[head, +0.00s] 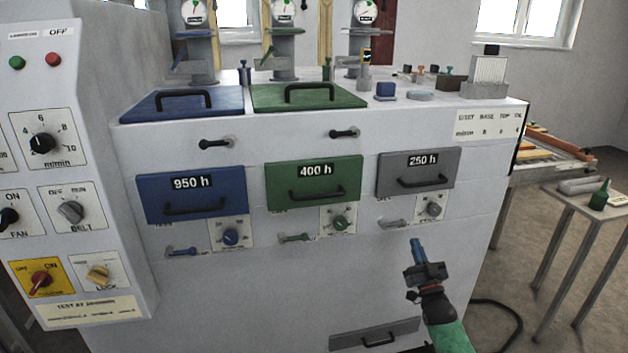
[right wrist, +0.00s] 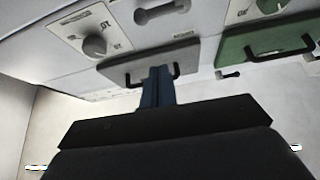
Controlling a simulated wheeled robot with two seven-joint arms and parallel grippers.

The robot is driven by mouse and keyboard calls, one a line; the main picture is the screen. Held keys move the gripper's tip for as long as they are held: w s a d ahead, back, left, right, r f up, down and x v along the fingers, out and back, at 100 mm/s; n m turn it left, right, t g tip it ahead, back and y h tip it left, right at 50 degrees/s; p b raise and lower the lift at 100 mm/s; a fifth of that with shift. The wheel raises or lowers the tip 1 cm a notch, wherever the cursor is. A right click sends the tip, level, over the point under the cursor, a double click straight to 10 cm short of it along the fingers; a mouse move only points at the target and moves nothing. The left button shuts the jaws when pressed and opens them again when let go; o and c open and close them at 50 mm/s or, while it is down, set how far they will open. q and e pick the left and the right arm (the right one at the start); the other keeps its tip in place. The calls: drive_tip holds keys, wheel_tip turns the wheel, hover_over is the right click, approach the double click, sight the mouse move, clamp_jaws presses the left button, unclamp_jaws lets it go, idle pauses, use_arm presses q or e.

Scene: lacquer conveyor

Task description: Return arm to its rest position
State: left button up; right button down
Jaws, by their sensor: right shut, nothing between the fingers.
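My right gripper (head: 417,246) is in the lower right of the head view, in front of the white machine (head: 300,270). Its blue fingers are together and empty, pointing up toward the area below the grey 250 h drawer (head: 420,172). In the right wrist view the shut fingers (right wrist: 157,85) show in front of the grey drawer (right wrist: 140,62), with the green drawer (right wrist: 265,42) to the right. I cannot tell whether the fingertips touch anything. My left gripper is not in view.
A control panel (head: 60,150) with knobs juts out at the left. The blue 950 h drawer (head: 190,195) and green 400 h drawer (head: 314,184) look closed. A small table (head: 590,212) with a green object stands at the right. Open floor lies between machine and table.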

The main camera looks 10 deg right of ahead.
wheel_tip(320, 180, down, 8)
drive_tip(key=w+g, duration=0.2)
drive_tip(key=g, duration=0.4)
drive_tip(key=s+a+f+n+g, duration=0.2)
drive_tip(key=s+a+f+g, duration=0.2)
drive_tip(key=s+a+g, duration=0.3)
use_arm(q)
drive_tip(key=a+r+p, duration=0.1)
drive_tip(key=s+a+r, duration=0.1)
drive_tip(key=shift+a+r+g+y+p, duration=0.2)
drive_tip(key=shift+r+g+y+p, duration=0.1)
drive_tip(key=shift+p, duration=0.1)
use_arm(e)
drive_tip(key=s+a+f+g+y, duration=0.1)
drive_tip(key=s+a+f+g, duration=0.2)
drive_tip(key=s+a, duration=0.5)
drive_tip(key=s+a+f+n+g, duration=0.1)
drive_tip(key=s+a+f+g, duration=0.2)
drive_tip(key=s+a, duration=0.5)
drive_tip(key=s+a+f+g+y, duration=0.1)
drive_tip(key=s+a, duration=0.8)
drive_tip(key=s, duration=1.3)
wheel_tip(320, 180, down, 3)
drive_tip(key=shift+s+r+g+y, duration=0.2)
drive_tip(key=shift+s+g+y, duration=0.15)
drive_tip(key=shift+g, duration=0.55)
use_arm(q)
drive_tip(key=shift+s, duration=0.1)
